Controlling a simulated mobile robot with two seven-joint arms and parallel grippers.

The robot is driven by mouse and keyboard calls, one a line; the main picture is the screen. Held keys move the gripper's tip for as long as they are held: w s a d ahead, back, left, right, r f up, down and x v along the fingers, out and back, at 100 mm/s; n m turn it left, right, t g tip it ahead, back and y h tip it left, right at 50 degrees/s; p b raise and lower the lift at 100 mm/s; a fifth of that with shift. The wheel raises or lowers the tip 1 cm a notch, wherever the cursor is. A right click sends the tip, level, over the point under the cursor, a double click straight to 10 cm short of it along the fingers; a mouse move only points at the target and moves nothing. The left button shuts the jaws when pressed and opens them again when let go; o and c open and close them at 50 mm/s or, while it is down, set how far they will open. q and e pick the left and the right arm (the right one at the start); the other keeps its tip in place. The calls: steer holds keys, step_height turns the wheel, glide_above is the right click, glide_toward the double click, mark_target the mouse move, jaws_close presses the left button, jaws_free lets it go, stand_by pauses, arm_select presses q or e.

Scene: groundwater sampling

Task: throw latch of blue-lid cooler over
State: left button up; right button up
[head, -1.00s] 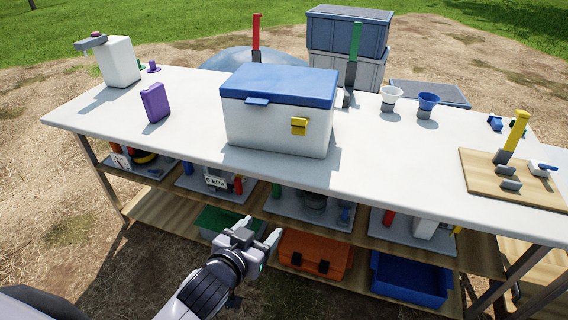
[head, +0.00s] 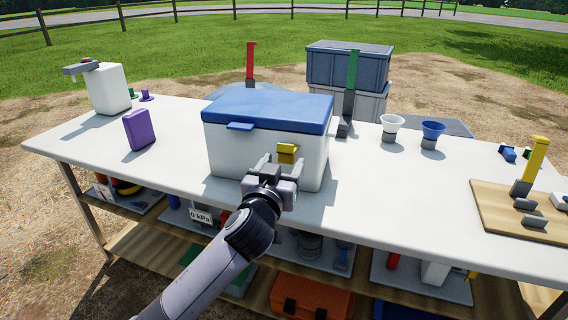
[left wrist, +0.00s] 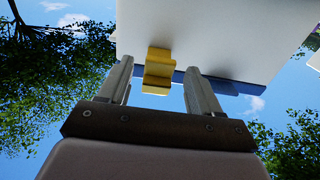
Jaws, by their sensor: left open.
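The white cooler (head: 228,152) with the blue lid (head: 268,108) stands on the table, its lid down. Its yellow latch (head: 287,152) is on the front face, right of the middle. A blue tab sits at the lid's front edge, left of the latch. My left gripper (head: 279,163) is open in front of the cooler, just below the latch. In the left wrist view the yellow latch (left wrist: 158,70) lies between the two spread fingers, which look clear of it on both sides. Whether a finger touches the cooler front I cannot tell. My right gripper is not in view.
A purple bottle (head: 138,130) and a white jug (head: 108,90) stand left of the cooler. A green-handled tool (head: 352,75), a white funnel (head: 390,126) and a blue funnel (head: 431,132) stand to its right. The table front (head: 390,205) is clear.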

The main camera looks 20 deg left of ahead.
arm_select(q)
steer(key=shift+w, duration=0.8)
